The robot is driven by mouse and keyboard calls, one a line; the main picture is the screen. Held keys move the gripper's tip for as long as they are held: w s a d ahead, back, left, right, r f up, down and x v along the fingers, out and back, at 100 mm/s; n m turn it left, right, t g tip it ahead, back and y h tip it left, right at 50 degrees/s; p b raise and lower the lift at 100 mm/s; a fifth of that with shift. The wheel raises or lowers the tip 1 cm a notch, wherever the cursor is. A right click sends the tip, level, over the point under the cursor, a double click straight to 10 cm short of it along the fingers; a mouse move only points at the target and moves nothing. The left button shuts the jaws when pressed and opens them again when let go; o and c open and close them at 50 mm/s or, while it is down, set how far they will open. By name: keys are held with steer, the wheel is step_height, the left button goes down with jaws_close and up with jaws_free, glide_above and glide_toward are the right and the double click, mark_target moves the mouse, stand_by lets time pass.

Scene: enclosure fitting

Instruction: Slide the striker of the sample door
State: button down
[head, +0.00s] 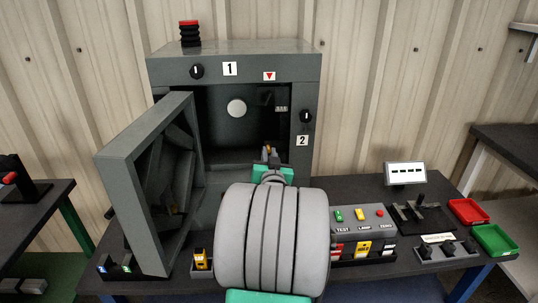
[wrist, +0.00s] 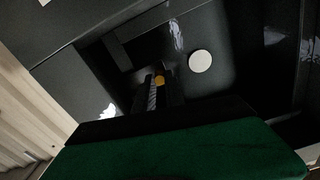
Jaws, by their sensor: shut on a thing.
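The grey enclosure (head: 235,72) stands on the bench, and its sample door (head: 148,170) is swung open to the left. My gripper (head: 268,152) reaches into the opening, near the lower right of its dark interior. It is shut on a small yellow-ended part (head: 269,149), which looks like the striker. In the wrist view this yellow end (wrist: 160,79) shows at the gripper's dark fingertips (wrist: 152,92). The rest of the part is hidden by the fingers and shadow. My arm covers the lower front of the enclosure in the head view.
A black knob (head: 306,116) sits on the right frame beside label 2, and another (head: 196,71) at upper left. A button box (head: 362,235), a lever unit (head: 422,213), and red (head: 468,211) and green (head: 495,240) trays stand to the right. The open door bounds the left side.

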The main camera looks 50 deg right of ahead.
steer(key=shift+f, duration=0.1)
stand_by(0.3)
steer(key=shift+f+b, duration=0.15)
steer(key=shift+b, duration=0.55)
steer(key=shift+r, duration=0.25)
steer(key=c, duration=1.4)
jaws_free()
steer(key=shift+a, duration=0.1)
steer(key=v, duration=0.7)
steer(key=shift+s+a, duration=0.2)
steer(key=shift+a, duration=0.05)
